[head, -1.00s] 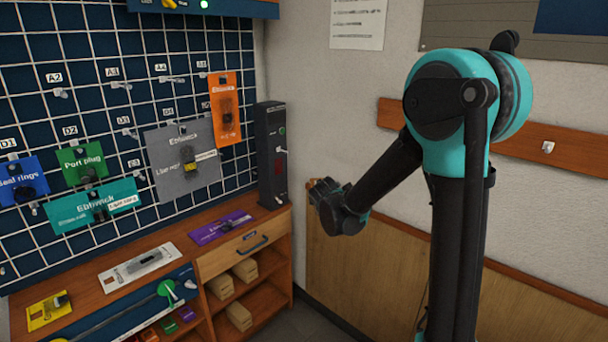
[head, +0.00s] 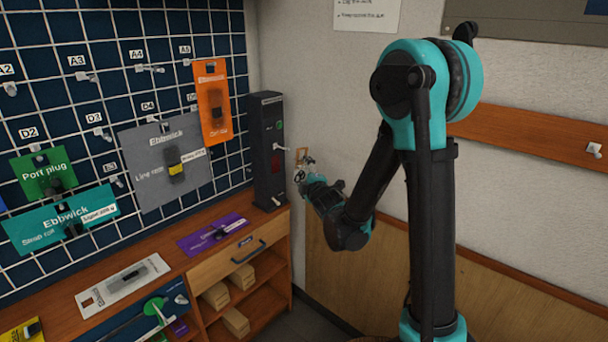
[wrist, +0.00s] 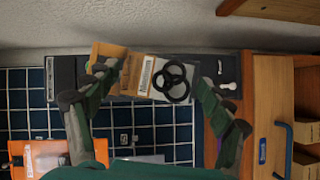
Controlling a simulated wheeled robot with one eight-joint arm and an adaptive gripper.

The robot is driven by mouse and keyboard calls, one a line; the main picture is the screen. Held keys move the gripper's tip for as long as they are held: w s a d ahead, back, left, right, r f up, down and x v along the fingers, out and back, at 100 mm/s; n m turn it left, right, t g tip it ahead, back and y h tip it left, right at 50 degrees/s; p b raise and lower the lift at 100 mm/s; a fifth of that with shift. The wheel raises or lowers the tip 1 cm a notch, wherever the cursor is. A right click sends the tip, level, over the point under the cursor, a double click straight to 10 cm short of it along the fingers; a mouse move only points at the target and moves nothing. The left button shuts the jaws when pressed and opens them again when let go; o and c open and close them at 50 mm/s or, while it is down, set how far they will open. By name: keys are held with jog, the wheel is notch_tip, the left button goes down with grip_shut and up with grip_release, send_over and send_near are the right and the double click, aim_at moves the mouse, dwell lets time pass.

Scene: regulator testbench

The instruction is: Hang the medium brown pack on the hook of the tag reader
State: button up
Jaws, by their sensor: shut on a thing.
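The medium brown pack (head: 302,154) is held at the tip of my gripper (head: 303,176), just right of the tag reader. In the wrist view, the pack (wrist: 135,75) lies between the two fingers of my gripper (wrist: 150,92), with a barcode label and black rings on its face. The tag reader (head: 266,165) is a tall dark box at the shelf's right end. Its pale hook (head: 281,148) sticks out to the right at mid-height, apparently empty and close to the pack. In the wrist view, the pack and fingers cover the reader's middle; a white peg (wrist: 228,84) shows near its bottom.
The wire grid wall (head: 90,100) carries a grey pack (head: 150,185), an orange pack (head: 214,105), green and teal packs. A purple pack (head: 213,234) and a white pack (head: 122,284) lie on the wooden counter. The pale wall stands close behind my gripper.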

jog(key=w+a+f, duration=0.1)
jog(key=w+a, duration=0.4)
jog(key=a, duration=0.2)
jog(key=shift+w+a+f, duration=0.15)
jog(key=shift+w, duration=0.2)
dwell(0.9)
dwell(0.5)
jog(key=o, duration=1)
jog(key=shift+s, duration=0.1)
